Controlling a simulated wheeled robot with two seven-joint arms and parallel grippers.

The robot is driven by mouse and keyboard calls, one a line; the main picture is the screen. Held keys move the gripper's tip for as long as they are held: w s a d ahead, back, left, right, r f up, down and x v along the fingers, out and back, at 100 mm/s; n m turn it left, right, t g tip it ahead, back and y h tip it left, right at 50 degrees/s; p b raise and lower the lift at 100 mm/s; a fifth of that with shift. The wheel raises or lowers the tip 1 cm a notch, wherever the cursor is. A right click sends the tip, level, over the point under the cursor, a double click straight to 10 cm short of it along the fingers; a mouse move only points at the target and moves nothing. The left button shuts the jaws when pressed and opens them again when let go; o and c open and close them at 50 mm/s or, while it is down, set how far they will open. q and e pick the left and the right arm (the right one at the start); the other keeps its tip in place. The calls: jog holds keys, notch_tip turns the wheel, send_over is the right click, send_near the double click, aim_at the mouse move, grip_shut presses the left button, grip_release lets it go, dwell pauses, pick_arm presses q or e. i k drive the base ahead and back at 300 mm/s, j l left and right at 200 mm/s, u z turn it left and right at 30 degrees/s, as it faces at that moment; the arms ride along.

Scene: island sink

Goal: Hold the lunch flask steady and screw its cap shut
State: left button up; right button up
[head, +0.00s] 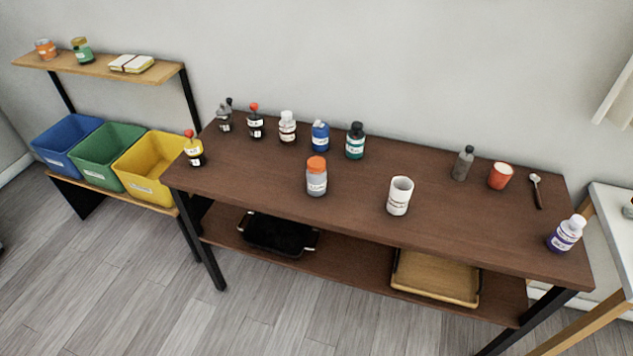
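Neither of my grippers is in view. Several capped containers stand upright on a dark brown table, and I cannot tell for certain which is the lunch flask. A wide grey jar with an orange cap (316,176) stands near the table's front edge, left of the middle; its cap sits on top, and how tight it is cannot be seen. Behind it stand a blue container (320,136) and a dark green bottle with a black cap (355,141). A slim grey bottle with a dark cap (463,164) stands at the back right.
Coloured bins (107,155) stand further left. The table's middle has free room.

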aim_at(316, 182)
jog(key=j+z, duration=0.1)
jog(key=z, duration=0.55)
jog(key=j+z, duration=0.9)
jog(key=j, duration=0.15)
jog(key=k+j, duration=0.1)
jog(key=j, duration=0.25)
jog(key=j+z, duration=0.1)
jog(key=j, duration=0.3)
jog(key=k+j, duration=0.15)
jog(key=j, duration=0.2)
jog(key=k+j+z, duration=0.1)
jog(key=j, duration=0.3)
jog(key=k+j, duration=0.1)
jog(key=j, duration=0.25)
jog(key=z, duration=0.05)
